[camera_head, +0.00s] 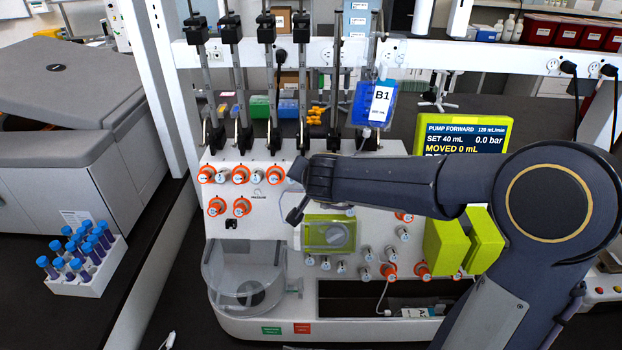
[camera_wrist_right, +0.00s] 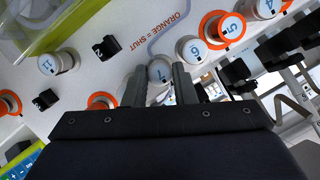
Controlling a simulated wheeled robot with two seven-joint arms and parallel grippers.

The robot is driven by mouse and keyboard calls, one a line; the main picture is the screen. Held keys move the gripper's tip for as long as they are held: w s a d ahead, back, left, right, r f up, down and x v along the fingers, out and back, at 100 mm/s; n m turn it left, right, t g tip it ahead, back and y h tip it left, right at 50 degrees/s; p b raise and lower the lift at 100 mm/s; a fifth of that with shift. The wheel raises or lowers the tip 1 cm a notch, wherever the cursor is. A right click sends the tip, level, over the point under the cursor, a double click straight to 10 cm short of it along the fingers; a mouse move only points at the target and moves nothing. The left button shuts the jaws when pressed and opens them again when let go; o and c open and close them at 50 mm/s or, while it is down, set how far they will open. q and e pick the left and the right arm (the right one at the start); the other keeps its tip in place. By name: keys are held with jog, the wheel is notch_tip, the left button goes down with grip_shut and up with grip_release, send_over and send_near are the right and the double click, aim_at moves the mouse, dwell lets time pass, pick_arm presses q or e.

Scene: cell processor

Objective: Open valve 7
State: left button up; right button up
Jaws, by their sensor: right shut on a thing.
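Valve 7 is a white knob with a blue 7 (camera_wrist_right: 160,70) in the right wrist view. It sits between the two fingers of my right gripper (camera_wrist_right: 159,88), which is shut on it. No orange ring shows around the visible part of this knob. In the head view my right gripper (camera_head: 299,203) is against the front of the white machine (camera_head: 255,225), right of the upper row of valves. My gripper and arm hide valve 7 there. My left gripper is in neither view.
Beside it are a white valve knob (camera_wrist_right: 187,48) without visible orange and valve 5 (camera_wrist_right: 226,28) with an orange ring. Print reads "ORANGE = SHUT". A green-framed pump (camera_head: 329,234) lies just below my gripper. The screen (camera_head: 463,136) shows PUMP FORWARD and MOVED 0 mL.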

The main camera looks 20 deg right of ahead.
jog(key=o, duration=1)
